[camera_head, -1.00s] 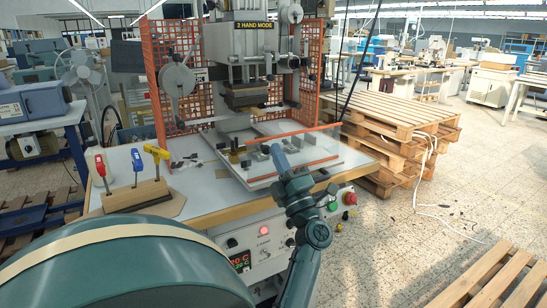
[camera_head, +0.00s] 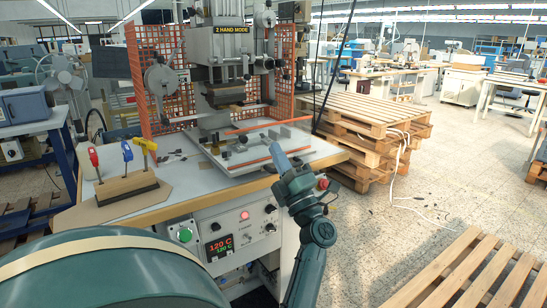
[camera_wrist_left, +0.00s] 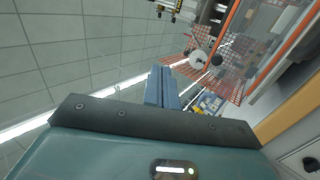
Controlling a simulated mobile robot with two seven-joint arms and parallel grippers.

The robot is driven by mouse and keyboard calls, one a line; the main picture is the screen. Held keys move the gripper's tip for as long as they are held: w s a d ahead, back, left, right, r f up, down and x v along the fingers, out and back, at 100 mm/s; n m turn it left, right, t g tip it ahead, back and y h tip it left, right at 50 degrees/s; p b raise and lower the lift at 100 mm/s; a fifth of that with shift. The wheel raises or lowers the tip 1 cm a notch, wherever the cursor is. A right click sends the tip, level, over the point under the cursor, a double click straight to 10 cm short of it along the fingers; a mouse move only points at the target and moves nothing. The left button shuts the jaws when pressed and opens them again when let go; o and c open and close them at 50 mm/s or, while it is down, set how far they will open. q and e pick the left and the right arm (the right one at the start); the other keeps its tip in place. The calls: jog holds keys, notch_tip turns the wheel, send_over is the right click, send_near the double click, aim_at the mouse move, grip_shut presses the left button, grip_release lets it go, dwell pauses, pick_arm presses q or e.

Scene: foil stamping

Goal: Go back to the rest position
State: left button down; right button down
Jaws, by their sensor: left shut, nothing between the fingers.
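The grey press head (camera_head: 221,69) stands above the plate on the bench (camera_head: 195,184).
A holder (camera_head: 126,188) with three coloured-handled tools stands on the bench's left. The control box (camera_head: 222,238) shows 120 C below the bench edge. Stacked pallets (camera_head: 375,108) stand right of the press, and another pallet (camera_head: 470,275) lies at lower right. Open floor lies between them.

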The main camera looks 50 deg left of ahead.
pick_arm(q)
jog(key=shift+d, duration=0.35)
pick_arm(e)
jog(key=shift+s+d, duration=0.15)
jog(key=shift+d, duration=0.05)
pick_arm(q)
jog(key=w+d+f+m+t+h+p, duration=0.1)
jog(key=w+d+f+m+t+h, duration=0.2)
jog(key=d+f+m+t+h, duration=0.7)
jog(key=w+d+f+m+t+h+p, duration=0.15)
jog(key=d+f+m+t+h, duration=0.25)
jog(key=d+m+t+h, duration=1.1)
jog(key=s+d+f+m+g+h, duration=0.2)
jog(key=s+d+f+m+g, duration=0.3)
jog(key=s+f+g, duration=0.3)
jog(key=s+d+f+m+g+h, duration=0.2)
jog(key=s+d+f+m+g, duration=0.3)
jog(key=f, duration=0.7)
jog(key=s+m+g+p, duration=0.1)
jog(key=s+m+g, duration=0.1)
jog(key=s+g, duration=0.2)
jog(key=shift+s+f+m, duration=0.3)
jog(key=shift+s+m, duration=0.1)
pick_arm(e)
jog(key=shift+s+d+r+h, duration=0.1)
jog(key=shift+d+r+h, duration=0.25)
jog(key=shift+d, duration=0.35)
